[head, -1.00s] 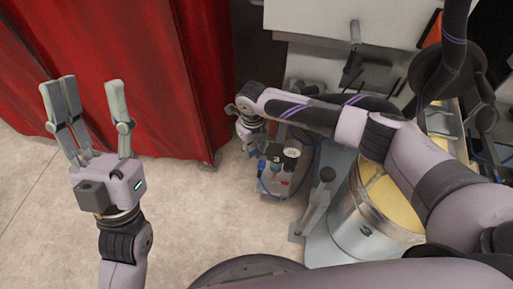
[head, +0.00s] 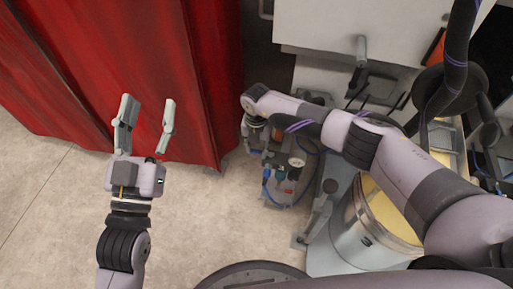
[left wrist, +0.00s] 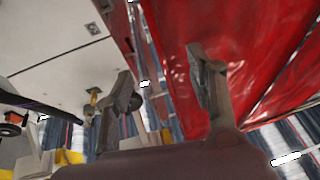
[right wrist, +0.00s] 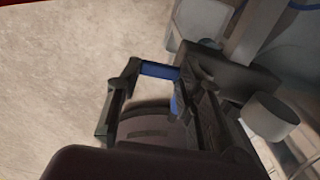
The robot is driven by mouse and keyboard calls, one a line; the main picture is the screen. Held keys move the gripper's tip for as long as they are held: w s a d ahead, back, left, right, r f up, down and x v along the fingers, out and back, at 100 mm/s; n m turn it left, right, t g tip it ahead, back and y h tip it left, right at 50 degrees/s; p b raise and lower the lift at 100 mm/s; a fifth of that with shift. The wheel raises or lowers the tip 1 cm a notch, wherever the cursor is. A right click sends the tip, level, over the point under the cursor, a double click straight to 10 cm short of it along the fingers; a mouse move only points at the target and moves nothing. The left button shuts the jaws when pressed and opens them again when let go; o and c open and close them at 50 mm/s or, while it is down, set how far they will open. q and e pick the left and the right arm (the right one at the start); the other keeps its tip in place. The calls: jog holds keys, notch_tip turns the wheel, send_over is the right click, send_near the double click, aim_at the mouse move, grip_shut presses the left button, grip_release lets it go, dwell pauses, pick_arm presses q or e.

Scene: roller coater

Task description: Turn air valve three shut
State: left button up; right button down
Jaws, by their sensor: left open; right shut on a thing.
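The air unit (head: 285,188) stands low on the floor by the machine, with blue fittings and a round gauge (head: 297,162). My right gripper (head: 252,138) reaches down at its far left side; its fingertips are hard to make out there. In the right wrist view its dark fingers (right wrist: 155,105) are shut around a blue part (right wrist: 160,70), apparently a valve handle, which they partly hide. I cannot read a valve number now. My left gripper (head: 145,112) is open and empty, raised in front of the red curtain; its spread fingers (left wrist: 163,85) show in the left wrist view.
The red curtain (head: 110,60) hangs at the left and back. A metal bucket of yellow material (head: 365,230) and a grey bracket (head: 318,215) stand right of the air unit. The white machine panel (head: 330,30) is behind. The floor at left is clear.

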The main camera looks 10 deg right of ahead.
aim_at(257, 150)
pick_arm(q)
jog(key=shift+w+f+g+y, duration=0.15)
jog(key=shift+f+g+y, duration=0.15)
jog(key=shift+f, duration=0.2)
pick_arm(e)
jog(key=shift+w+m, duration=0.2)
jog(key=shift+m, duration=0.3)
jog(key=c, duration=1.1)
grip_release()
notch_tip(257, 150, up, 12)
jog(key=shift+s, duration=0.1)
